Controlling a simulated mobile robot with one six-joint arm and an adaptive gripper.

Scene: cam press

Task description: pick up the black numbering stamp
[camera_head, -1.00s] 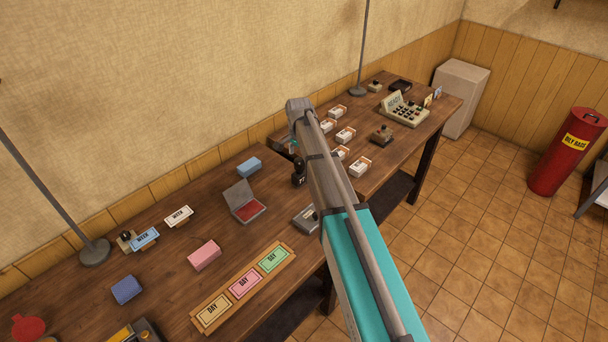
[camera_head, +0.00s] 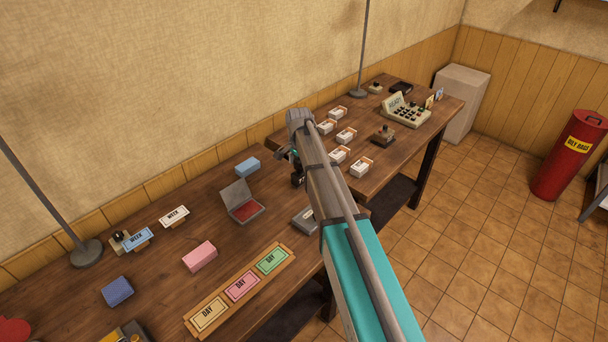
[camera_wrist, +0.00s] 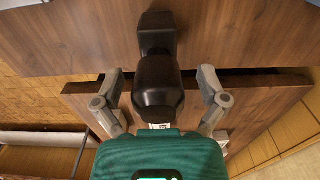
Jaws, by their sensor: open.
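The black numbering stamp (camera_head: 298,179) stands on the wooden table, partly hidden behind my arm in the head view. In the wrist view, the black stamp (camera_wrist: 158,88) shows a rounded dark body with a narrower block beyond it. My gripper (camera_wrist: 161,75) is open, with one grey finger on each side of the stamp and visible gaps between. In the head view, my gripper (camera_head: 288,154) is just above the stamp, mostly hidden by my wrist.
A red ink pad (camera_head: 243,208) with an open lid lies to the left. A grey device (camera_head: 305,219) is close beside my arm. Several small white card boxes (camera_head: 338,155) stand to the right. A tray of DAY cards (camera_head: 190,325) lies at the front.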

